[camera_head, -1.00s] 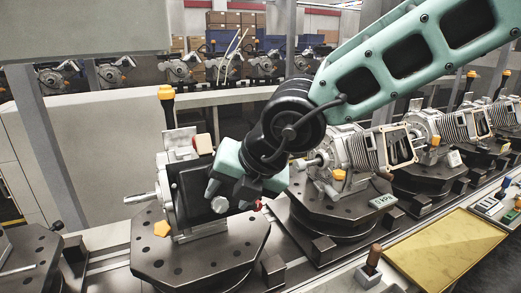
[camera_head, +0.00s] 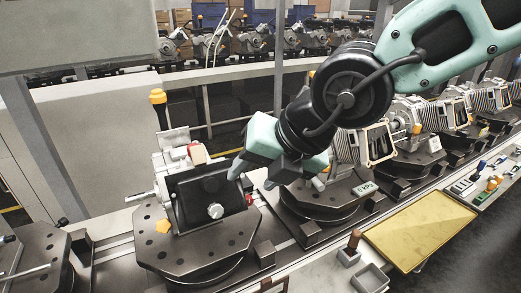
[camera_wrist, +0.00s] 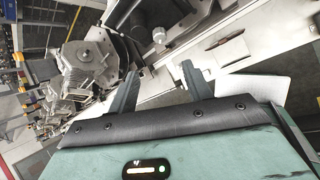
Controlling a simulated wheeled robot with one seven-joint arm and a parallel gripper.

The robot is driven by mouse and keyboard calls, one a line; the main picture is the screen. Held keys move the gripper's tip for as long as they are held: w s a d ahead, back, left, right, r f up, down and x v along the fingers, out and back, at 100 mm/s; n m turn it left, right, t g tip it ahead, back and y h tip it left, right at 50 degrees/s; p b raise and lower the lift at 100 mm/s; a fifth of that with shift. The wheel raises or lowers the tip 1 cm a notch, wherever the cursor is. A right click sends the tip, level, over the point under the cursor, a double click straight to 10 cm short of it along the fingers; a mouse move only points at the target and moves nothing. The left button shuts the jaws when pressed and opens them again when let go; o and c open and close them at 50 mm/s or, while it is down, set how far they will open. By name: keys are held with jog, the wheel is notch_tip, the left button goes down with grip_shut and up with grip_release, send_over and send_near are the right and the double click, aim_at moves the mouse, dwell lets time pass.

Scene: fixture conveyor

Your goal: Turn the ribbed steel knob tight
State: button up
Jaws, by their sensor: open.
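The ribbed steel knob (camera_head: 215,211) sticks out of the front of a black plate (camera_head: 202,195) on the nearest fixture in the head view. In the wrist view the knob (camera_wrist: 158,35) shows beyond and between my fingertips, with a gap to them. My gripper (camera_head: 254,177) is open and empty, above and to the right of the knob in the head view. Both fingers (camera_wrist: 160,70) show apart in the wrist view. The ribs are too small to make out.
The fixture stands on a dark turntable plate (camera_head: 185,258) with an orange knob (camera_head: 163,226). An orange-capped post (camera_head: 158,97) rises behind it. More engine fixtures (camera_head: 362,150) line the conveyor to the right. A yellow tray (camera_head: 420,229) lies at the front right.

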jog(key=shift+s+d+r+p, duration=0.25)
jog(key=shift+r+p, duration=0.1)
jog(key=shift+r, duration=0.1)
jog(key=s+a+f+n+g+y+b, duration=0.1)
jog(key=s+f+n+b, duration=0.3)
jog(key=n, duration=0.8)
jog(key=s+a+f+n+g+y+b, duration=0.1)
jog(key=s+f+n+b, duration=0.3)
jog(key=n, duration=0.8)
jog(key=s+d+f+n+g+h+b, duration=0.1)
jog(key=s+d+f+n+h+b, duration=0.1)
jog(key=d+f+n, duration=0.3)
jog(key=s+d+f+n+g+h+b, duration=0.1)
jog(key=s+d+f+n+h, duration=0.2)
jog(key=d+n, duration=0.7)
notch_tip(320, 180, down, 3)
jog(key=n+h, duration=0.2)
jog(key=n, duration=0.2)
jog(key=shift+s+b, duration=0.35)
